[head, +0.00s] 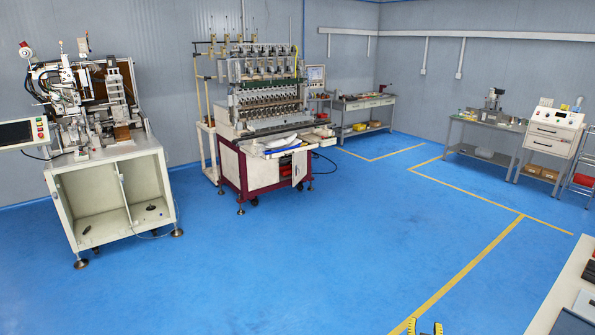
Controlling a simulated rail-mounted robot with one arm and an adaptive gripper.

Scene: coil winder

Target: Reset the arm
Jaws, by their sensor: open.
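My gripper (425,328) shows only by its yellow and dark fingertips at the bottom edge of the head view, right of centre. The two tips stand apart with blue floor between them, so it is open, and nothing shows between them. The rest of my arm is out of view below the frame. The coil winder (265,100), a tall machine on a dark red and white base, stands at the back, left of centre, far from my gripper.
A white machine cabinet (85,200) stands at the left. Workbenches (365,102) and a grey table (485,122) line the back right, beside a white control cabinet (550,135). A light worktop (560,290) edges in at lower right. The blue floor (300,250) between is clear.

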